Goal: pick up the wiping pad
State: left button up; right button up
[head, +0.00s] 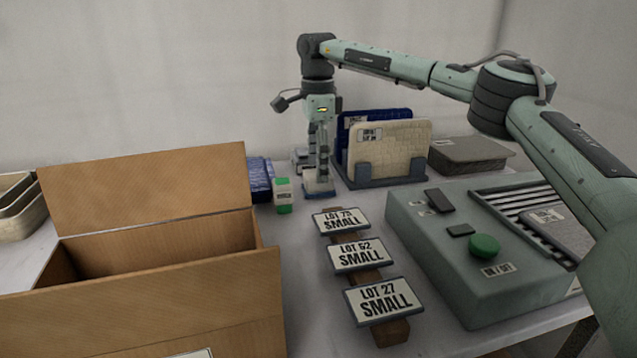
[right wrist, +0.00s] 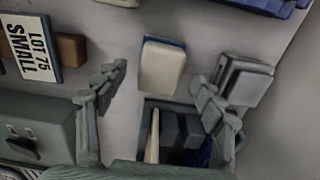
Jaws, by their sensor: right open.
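The wiping pad (head: 318,187) is a small block with a white top and a blue base, lying on the table. In the head view it is partly hidden by my right gripper (head: 313,172). In the right wrist view the pad (right wrist: 162,66) shows whole, its white face towards the camera. My right gripper (right wrist: 158,79) points down over it, open, with one finger on each side and visible gaps to the pad. Nothing is held. My left gripper is in neither view.
A rack (head: 385,182) with cream and blue panels stands close beside the pad. A grey block (right wrist: 245,80) lies near one finger.

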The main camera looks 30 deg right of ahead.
jog(key=shift+d+f, duration=0.1)
jog(key=shift+f, duration=0.65)
jog(key=shift+c, duration=0.6)
jog(key=c, duration=1.2)
jog(key=shift+o, duration=0.2)
notch_tip(320, 180, up, 10)
jog(key=o, duration=0.7)
jog(key=c, duration=0.5)
jog(key=shift+s, duration=0.1)
jog(key=shift+c, duration=0.2)
